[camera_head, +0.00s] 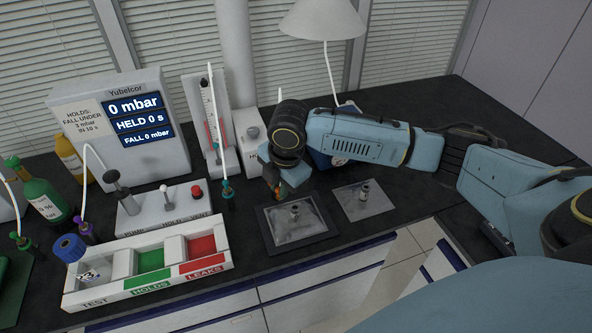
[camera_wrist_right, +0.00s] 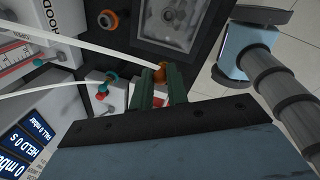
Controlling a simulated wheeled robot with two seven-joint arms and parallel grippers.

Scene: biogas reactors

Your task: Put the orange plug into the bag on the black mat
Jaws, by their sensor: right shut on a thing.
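A silver bag (camera_head: 308,226) with a grey metal fitting lies flat on the black mat (camera_head: 265,232) near the front edge of the bench. My right gripper (camera_head: 279,190) is shut on the orange plug (camera_head: 283,196), just behind and left of that bag and above the bench. In the right wrist view the orange plug (camera_wrist_right: 160,73) sits between the green fingertips, with a white tube running to it. The bag (camera_wrist_right: 180,18) shows beyond it at the top, apart from the plug. The plug's lower part is hidden by the fingers. My left gripper is out of view.
A second silver bag (camera_head: 372,205) lies right of the mat on the bare bench. A teal plug (camera_head: 227,190) on a tube stands left. The pressure console (camera_head: 130,125), valve block (camera_head: 165,208) and sorting tray (camera_head: 150,282) fill the left side. A flow meter (camera_head: 212,125) stands behind.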

